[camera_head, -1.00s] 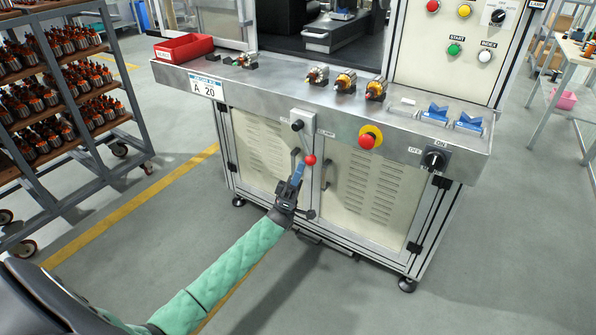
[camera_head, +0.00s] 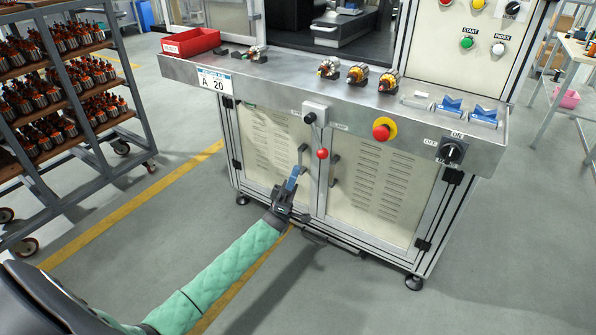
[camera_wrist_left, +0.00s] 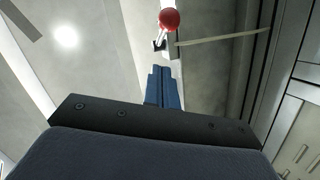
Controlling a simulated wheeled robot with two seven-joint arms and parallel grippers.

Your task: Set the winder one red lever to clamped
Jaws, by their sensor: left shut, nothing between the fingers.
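The red lever (camera_head: 322,154) hangs from a black pivot on a light plate on the front of the winder bench. Its rod points down and slightly to the right, and its red ball is at the lower end. Small labels flank the plate, too small to read. My left gripper (camera_head: 293,178) is shut and empty, its blue fingers pointing up, below and left of the ball and apart from it. In the left wrist view the ball (camera_wrist_left: 169,19) shows beyond the tips of the shut blue fingers (camera_wrist_left: 163,86). My right gripper is not in view.
A red emergency button (camera_head: 382,132) and a black rotary switch (camera_head: 452,151) sit right of the lever. Door handles are close behind my left gripper. A red bin (camera_head: 191,42) and wound armatures (camera_head: 357,73) rest on the bench top (camera_head: 290,75). A parts rack (camera_head: 75,100) stands left.

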